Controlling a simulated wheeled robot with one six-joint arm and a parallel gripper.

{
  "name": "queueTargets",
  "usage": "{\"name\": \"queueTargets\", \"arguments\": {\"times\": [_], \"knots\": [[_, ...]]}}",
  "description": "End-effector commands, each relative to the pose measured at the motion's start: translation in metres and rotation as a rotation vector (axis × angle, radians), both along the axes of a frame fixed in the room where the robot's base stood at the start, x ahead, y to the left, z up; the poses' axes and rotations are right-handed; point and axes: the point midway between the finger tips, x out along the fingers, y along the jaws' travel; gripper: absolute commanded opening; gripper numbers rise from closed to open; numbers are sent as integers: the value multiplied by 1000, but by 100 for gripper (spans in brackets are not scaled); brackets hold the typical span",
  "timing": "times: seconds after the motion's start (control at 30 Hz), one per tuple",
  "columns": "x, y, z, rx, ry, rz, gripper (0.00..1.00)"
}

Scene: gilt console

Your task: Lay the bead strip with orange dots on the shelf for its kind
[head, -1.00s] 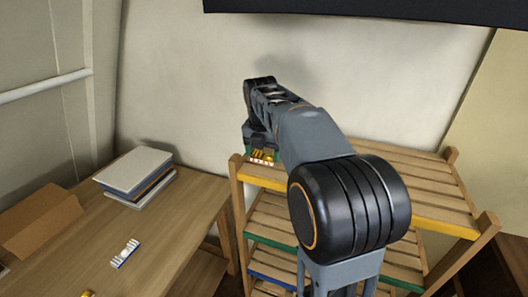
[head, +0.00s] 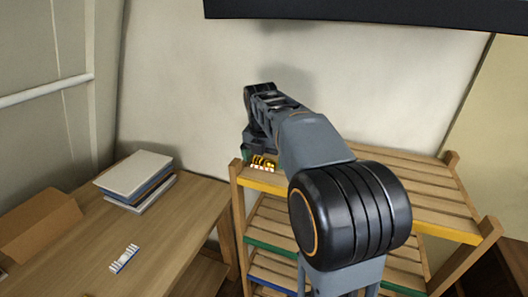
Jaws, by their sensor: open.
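A small strip with yellow-orange marks and white ends (head: 263,164) shows at the left end of the top shelf (head: 448,221), which has a yellow front edge. It looks like the bead strip with orange dots, but it is partly hidden and too small to make out single dots. My gripper (head: 257,153) is open and points down at the strip, over that left end. The arm hides most of the jaws, and I cannot tell whether they touch the strip.
The wooden rack has lower shelves with a green edge (head: 270,246) and a blue edge (head: 268,277). A desk (head: 178,238) on the left holds another white-and-blue strip (head: 124,258), stacked books (head: 136,174) and a cardboard box (head: 40,226). The top shelf's right part is clear.

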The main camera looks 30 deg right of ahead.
Motion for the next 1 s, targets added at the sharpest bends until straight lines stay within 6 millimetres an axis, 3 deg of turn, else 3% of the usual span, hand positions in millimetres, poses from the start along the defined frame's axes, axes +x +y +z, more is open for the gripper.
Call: {"name": "queueTargets", "arguments": {"times": [0.17, 0.6, 0.8, 1.0], "knots": [[0, 1, 19, -1, -5, 0, 99], [-7, 9, 99, -1, -3, 1, 99], [-8, 10, 117, 0, -1, 1, 99], [-11, 12, 121, 2, -4, -16, 99]]}}
